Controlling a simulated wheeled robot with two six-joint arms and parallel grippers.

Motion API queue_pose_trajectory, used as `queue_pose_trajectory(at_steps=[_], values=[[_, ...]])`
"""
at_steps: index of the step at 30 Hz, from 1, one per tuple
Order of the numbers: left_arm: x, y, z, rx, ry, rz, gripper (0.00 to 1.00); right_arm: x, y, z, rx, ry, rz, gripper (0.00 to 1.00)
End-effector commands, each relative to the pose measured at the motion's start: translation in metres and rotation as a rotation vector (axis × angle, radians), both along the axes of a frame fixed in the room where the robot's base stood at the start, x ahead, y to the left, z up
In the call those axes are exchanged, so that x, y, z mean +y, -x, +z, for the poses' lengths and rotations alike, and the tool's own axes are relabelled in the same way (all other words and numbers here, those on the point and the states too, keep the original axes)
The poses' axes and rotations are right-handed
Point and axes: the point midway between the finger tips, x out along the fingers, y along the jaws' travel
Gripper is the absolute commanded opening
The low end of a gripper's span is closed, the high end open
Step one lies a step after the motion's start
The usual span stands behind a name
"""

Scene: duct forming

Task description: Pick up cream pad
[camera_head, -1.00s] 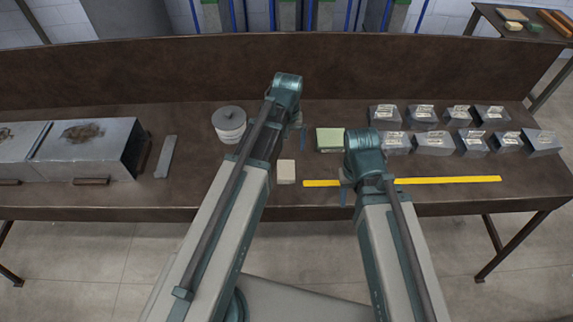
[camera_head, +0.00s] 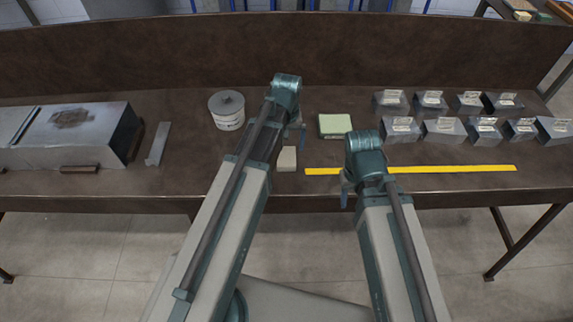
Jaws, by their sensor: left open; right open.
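The cream pad (camera_head: 287,160) is a small pale block lying flat on the brown workbench (camera_head: 185,182), near its front edge. My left gripper (camera_head: 299,131) is open and empty, seen small and partly hidden behind its wrist, just above and right of the pad in the picture. My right gripper (camera_head: 345,190) is open and empty at the bench's front edge, right of the pad. Neither gripper touches the pad. The fingers of both are hard to make out.
A green-topped pad (camera_head: 335,125) lies behind the yellow ruler (camera_head: 440,169). A white lidded tub (camera_head: 228,112), a flat grey bar (camera_head: 157,144) and a large metal box (camera_head: 75,135) are on the left. Several labelled metal blocks (camera_head: 445,130) stand right.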

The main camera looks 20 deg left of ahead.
Motion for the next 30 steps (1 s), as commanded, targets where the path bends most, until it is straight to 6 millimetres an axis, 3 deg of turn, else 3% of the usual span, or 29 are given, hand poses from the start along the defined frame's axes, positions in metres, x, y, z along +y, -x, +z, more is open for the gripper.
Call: queue_pose_trajectory(at_steps=[8, 21, 30], values=[[0.000, 0.000, -0.006, 0.000, 0.000, 0.000, 1.00, 0.000, 0.000, -0.006, 0.000, 0.000, 0.000, 0.50], [0.001, 0.002, -0.053, 0.001, 0.001, 0.000, 1.00, 0.000, 0.000, -0.053, 0.000, 0.000, 0.000, 0.50], [0.001, 0.002, -0.053, 0.002, 0.002, 0.000, 0.98, 0.000, 0.000, -0.053, 0.000, 0.000, 0.000, 0.50]])
